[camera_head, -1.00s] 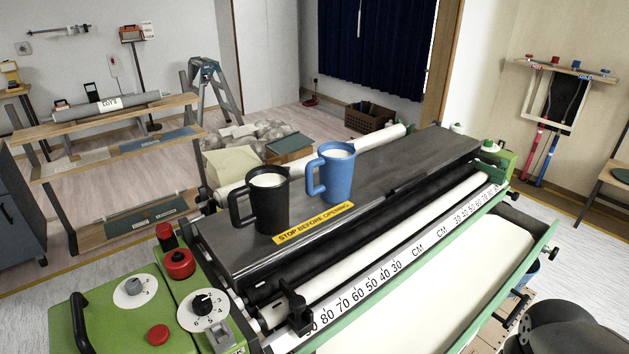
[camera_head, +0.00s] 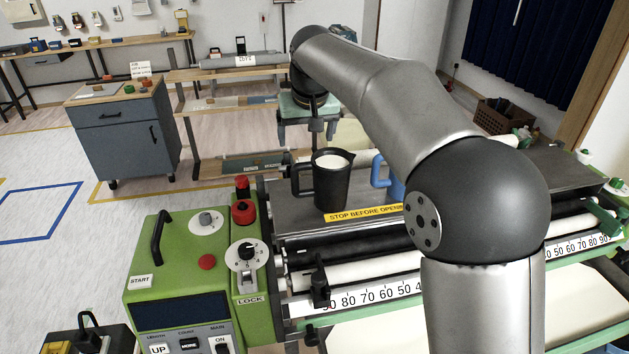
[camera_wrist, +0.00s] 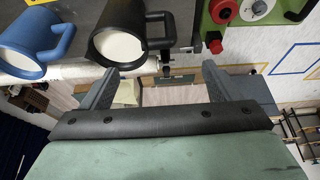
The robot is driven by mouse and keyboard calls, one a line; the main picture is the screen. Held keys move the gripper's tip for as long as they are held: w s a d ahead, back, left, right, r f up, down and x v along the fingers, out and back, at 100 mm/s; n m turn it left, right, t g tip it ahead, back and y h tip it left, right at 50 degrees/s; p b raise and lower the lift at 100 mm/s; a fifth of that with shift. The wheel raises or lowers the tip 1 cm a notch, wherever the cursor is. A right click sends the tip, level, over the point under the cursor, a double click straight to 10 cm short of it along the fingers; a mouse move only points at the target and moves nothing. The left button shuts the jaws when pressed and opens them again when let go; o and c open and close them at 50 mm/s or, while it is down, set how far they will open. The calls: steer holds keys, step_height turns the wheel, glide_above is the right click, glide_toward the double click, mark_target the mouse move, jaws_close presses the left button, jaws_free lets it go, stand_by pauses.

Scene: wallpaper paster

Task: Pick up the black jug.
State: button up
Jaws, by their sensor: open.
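The black jug (camera_head: 332,188) stands upright on the dark top of the pasting machine (camera_head: 290,215), with pale contents and its handle to the left. In the wrist view the black jug (camera_wrist: 105,45) is at the top, beyond the fingertips, with its handle between the lines of the two fingers. My gripper (camera_head: 308,138) is open and empty, behind and above the jug in the head view. It also shows in the wrist view (camera_wrist: 160,72), its fingers spread and apart from the jug.
A blue jug (camera_head: 387,178) stands just right of the black one, partly hidden by my arm. A green control box (camera_head: 175,250) with red knobs (camera_head: 243,211) sits at the machine's left end. A yellow warning label (camera_head: 365,213) lies in front of the jugs.

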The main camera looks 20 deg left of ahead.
mark_target(303, 167)
steer(key=shift+p+x, duration=1.75)
steer(key=shift+x, duration=6.45)
steer(key=shift+c, duration=0.3)
steer(key=shift+r, duration=0.1)
steer(key=c, duration=1.5)
steer(key=shift+a+r, duration=0.1)
steer(key=shift+c, duration=0.8)
steer(key=shift+r, duration=0.1)
